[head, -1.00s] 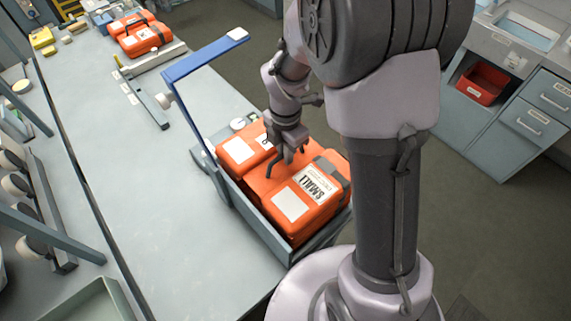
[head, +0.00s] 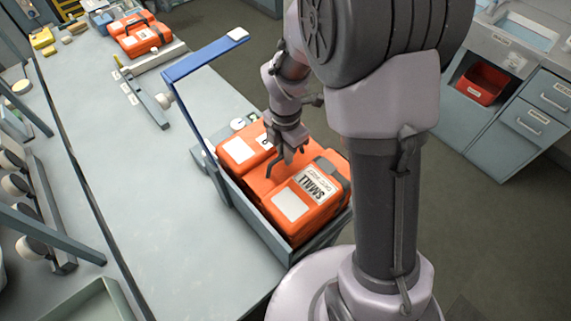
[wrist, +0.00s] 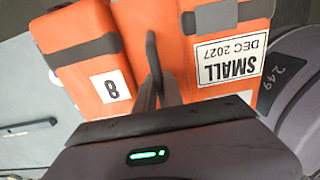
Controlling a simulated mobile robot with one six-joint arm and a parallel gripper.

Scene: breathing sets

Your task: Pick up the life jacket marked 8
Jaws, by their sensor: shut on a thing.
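The orange life jacket (head: 278,182) with grey straps sits in a grey tray (head: 279,239). It has two padded halves. My gripper (head: 281,164) reaches down from above, near the line where the halves meet, and is shut on the jacket. Its dark fingers (wrist: 157,68) show against the orange fabric; the exact grip point is partly hidden.
More orange life jackets (head: 146,39) lie at the far end of the grey bench (head: 120,165). A red bin (head: 481,84) sits in the cabinet at right. The bench left of the tray is clear.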

